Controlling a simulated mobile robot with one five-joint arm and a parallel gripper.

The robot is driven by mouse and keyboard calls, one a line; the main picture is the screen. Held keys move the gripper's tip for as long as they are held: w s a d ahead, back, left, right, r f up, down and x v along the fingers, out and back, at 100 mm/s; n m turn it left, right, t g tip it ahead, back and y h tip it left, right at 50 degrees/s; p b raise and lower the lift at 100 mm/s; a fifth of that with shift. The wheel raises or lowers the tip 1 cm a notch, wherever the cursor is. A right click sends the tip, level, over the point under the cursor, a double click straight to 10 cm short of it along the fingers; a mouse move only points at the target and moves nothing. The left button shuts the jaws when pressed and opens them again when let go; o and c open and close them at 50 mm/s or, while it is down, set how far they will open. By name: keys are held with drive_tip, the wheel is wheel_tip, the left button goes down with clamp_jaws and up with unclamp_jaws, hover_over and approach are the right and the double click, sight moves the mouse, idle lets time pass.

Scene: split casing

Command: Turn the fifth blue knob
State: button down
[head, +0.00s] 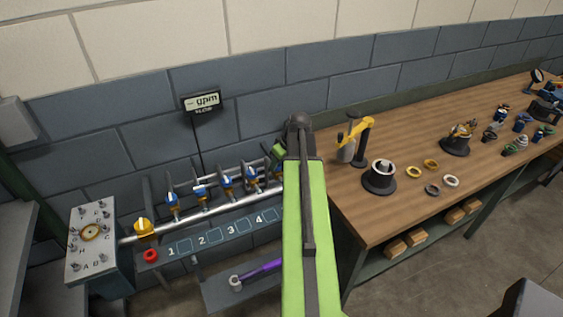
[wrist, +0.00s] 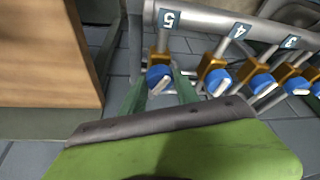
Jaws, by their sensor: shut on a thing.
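The fifth blue knob (wrist: 158,78) has a white bar on its face and sits on a brass valve body below the label 5 (wrist: 168,18) in the wrist view. My gripper (wrist: 160,88) has its two green fingers on either side of this knob and is shut on it. In the head view my green arm hides the fifth knob and most of the gripper. The other blue knobs stand in a row, among them the fourth knob (wrist: 218,82) and the third knob (wrist: 262,84); the row also shows in the head view (head: 225,184).
A wooden workbench (head: 430,190) with rings and small fittings stands to the right; its side (wrist: 50,60) is close to my gripper. A grey pipe (head: 200,220) runs behind a numbered panel (head: 215,240). A gpm flow display (head: 202,102) stands above, and a yellow knob (head: 144,227) is at left.

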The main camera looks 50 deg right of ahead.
drive_tip(key=m, duration=0.2)
drive_tip(key=m+h, duration=0.1)
drive_tip(key=shift+a+m+h, duration=0.2)
drive_tip(key=shift+m+h, duration=0.1)
drive_tip(key=shift+m, duration=0.1)
drive_tip(key=m+g+h, duration=0.1)
drive_tip(key=m, duration=0.2)
drive_tip(key=shift+w, duration=0.15)
drive_tip(key=m+g+h, duration=0.1)
drive_tip(key=m, duration=0.4)
drive_tip(key=shift+w, duration=0.1)
drive_tip(key=shift+m+g+h, duration=0.3)
drive_tip(key=shift+m+g, duration=0.1)
drive_tip(key=shift+m, duration=0.2)
drive_tip(key=c, duration=0.9)
unclamp_jaws()
